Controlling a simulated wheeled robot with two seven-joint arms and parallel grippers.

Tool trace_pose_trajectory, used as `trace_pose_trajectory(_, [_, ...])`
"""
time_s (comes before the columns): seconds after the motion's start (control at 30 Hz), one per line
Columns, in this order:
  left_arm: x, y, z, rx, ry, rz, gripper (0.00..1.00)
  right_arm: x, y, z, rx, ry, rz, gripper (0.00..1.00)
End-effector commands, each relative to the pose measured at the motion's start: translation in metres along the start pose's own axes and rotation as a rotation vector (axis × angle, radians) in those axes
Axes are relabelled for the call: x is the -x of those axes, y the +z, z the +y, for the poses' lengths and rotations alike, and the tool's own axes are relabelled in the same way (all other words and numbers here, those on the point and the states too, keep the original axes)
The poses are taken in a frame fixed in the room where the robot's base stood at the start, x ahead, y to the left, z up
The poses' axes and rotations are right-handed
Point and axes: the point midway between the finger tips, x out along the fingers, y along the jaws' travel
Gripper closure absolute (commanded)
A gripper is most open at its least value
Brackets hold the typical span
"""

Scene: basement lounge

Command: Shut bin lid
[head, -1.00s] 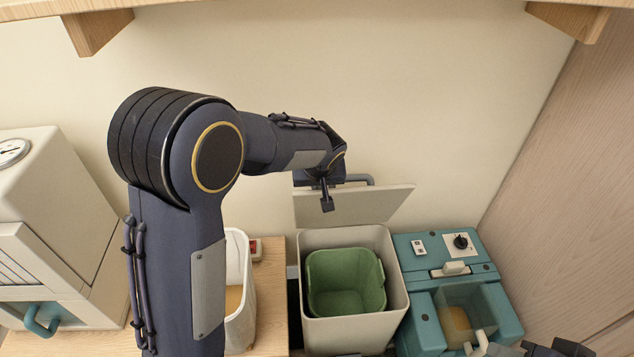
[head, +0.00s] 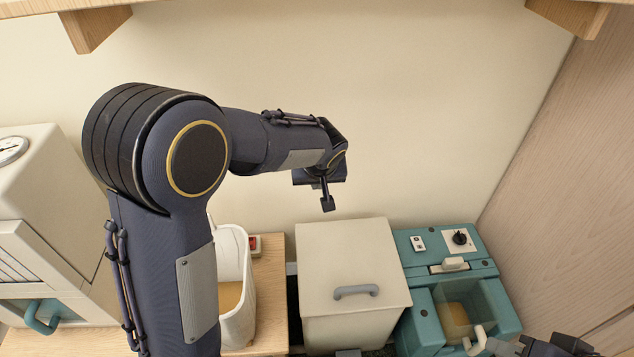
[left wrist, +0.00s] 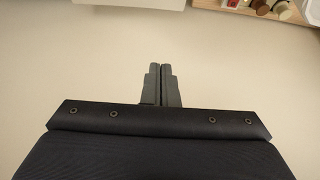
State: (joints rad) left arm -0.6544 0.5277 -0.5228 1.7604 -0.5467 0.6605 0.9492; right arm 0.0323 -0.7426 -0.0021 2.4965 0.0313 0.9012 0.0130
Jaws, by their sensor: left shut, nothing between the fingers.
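The bin (head: 346,330) is a light grey-beige box standing between the wooden cabinet and the teal machine. Its lid (head: 340,250) lies flat over the top, with a grey handle (head: 357,291) near the front edge. The green inner bucket is hidden under the lid. My left gripper (head: 327,203) is above and behind the bin's back edge, in front of the wall, apart from the lid. In the left wrist view its fingers (left wrist: 161,83) are together with nothing between them. Part of my right gripper (head: 555,346) shows at the lower right edge; its fingers cannot be made out.
A teal machine (head: 420,318) with a clear-fronted basin stands right of the bin. A white open container (head: 236,285) stands on a wooden cabinet (head: 271,290) to the left. A wooden shelf (head: 320,3) crosses the top.

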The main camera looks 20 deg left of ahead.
Motion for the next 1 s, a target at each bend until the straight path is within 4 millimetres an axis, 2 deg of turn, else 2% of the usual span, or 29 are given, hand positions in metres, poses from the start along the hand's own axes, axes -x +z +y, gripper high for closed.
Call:
trace_pose_trajectory(0.03, [0.011, -0.004, 0.000, 0.000, 0.001, 0.001, 1.00, 0.007, -0.004, -0.003, 0.000, 0.000, 0.000, 0.68])
trace_pose_trajectory(0.1, [0.020, -0.006, 0.000, -0.001, 0.001, 0.001, 1.00, 0.012, -0.006, -0.006, 0.000, 0.000, 0.000, 0.68])
trace_pose_trajectory(0.6, [0.074, -0.018, 0.000, -0.001, 0.000, 0.000, 1.00, 0.043, -0.022, -0.020, 0.000, 0.000, 0.000, 0.68])
trace_pose_trajectory(1.0, [0.074, -0.017, 0.000, -0.001, -0.001, 0.000, 1.00, 0.042, -0.021, -0.019, 0.000, 0.000, 0.000, 0.68])
